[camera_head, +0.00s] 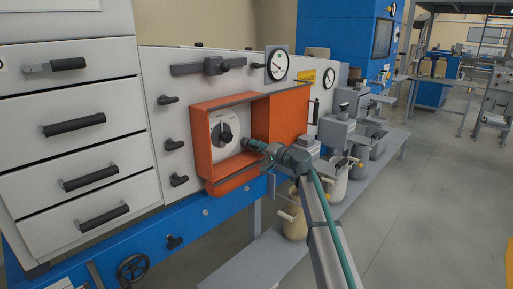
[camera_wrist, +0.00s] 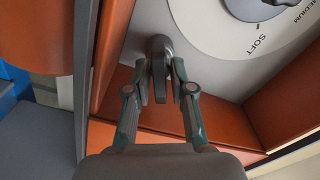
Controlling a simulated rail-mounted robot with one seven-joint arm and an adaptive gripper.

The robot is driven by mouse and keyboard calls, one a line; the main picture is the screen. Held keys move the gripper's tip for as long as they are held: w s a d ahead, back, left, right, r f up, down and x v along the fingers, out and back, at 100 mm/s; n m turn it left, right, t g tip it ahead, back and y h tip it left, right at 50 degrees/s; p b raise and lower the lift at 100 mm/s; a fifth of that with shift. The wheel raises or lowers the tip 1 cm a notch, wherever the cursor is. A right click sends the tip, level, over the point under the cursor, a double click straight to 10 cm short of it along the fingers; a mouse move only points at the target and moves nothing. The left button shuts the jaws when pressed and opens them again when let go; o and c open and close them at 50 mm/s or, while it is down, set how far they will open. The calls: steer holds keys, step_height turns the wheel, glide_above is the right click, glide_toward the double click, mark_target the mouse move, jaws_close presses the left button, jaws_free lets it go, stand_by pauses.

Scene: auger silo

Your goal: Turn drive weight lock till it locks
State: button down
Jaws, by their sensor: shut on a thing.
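My gripper (camera_head: 252,145) reaches into the open orange housing (camera_head: 197,150), at the right side of its white dial plate. In the wrist view my gripper (camera_wrist: 160,78) is shut on a small grey lever (camera_wrist: 158,45), which appears to be the drive weight lock. The lever stands out from the plate, between the two fingertips. In the head view it is mostly hidden by my gripper. The white plate carries a dark rotary knob (camera_head: 226,134); this knob also shows at the top of the wrist view (camera_wrist: 258,6), beside the printed words SOFT and MEDIUM.
The orange housing walls (camera_wrist: 190,110) stand close around my fingers. An orange cover (camera_head: 286,115) stands to the right of the opening. Drawers (camera_head: 85,125) are on the left, black handles (camera_head: 173,144) beside the housing, and a gauge (camera_head: 278,64) above. Containers (camera_head: 337,180) stand at right.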

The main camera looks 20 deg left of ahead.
steer(key=m+p, duration=0.1)
steer(key=m, duration=0.3)
steer(key=shift+m, duration=0.4)
stand_by(0.4)
steer(key=c, duration=1.2)
jaws_free()
steer(key=v, duration=1.2)
